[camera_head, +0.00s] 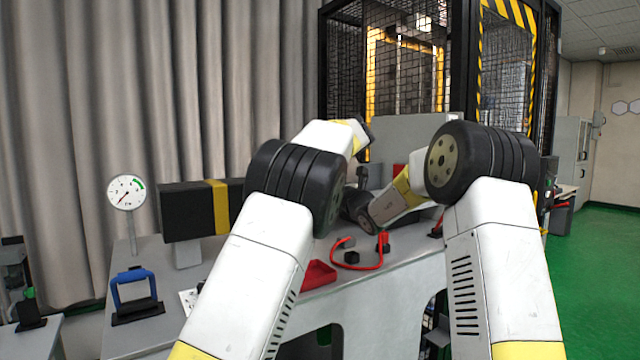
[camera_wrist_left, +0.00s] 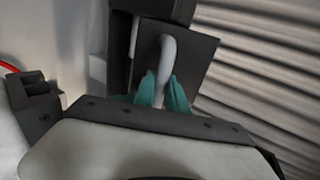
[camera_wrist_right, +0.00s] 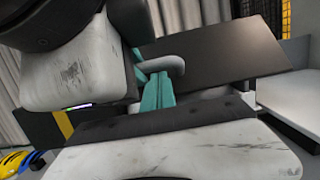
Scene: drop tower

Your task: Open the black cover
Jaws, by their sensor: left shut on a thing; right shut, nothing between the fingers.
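The black cover (camera_wrist_right: 215,55) shows as a flat dark panel in the right wrist view, with a grey bent handle (camera_wrist_right: 170,66). In the left wrist view the panel (camera_wrist_left: 197,50) and handle (camera_wrist_left: 166,55) show close up. My left gripper (camera_wrist_left: 163,92) has its teal fingers shut on the handle. My right gripper (camera_wrist_right: 158,90) is shut and empty, its teal fingertips just below the handle; I cannot tell if they touch it. In the head view my arm links hide both grippers and the handle.
A black box with a yellow stripe (camera_head: 218,207), a round gauge (camera_head: 126,193) and a blue handle (camera_head: 133,287) stand at the left. A red cable (camera_head: 367,266) and red tray (camera_head: 318,274) lie on the bench. A mesh cage (camera_head: 405,80) stands behind. Green floor is clear at right.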

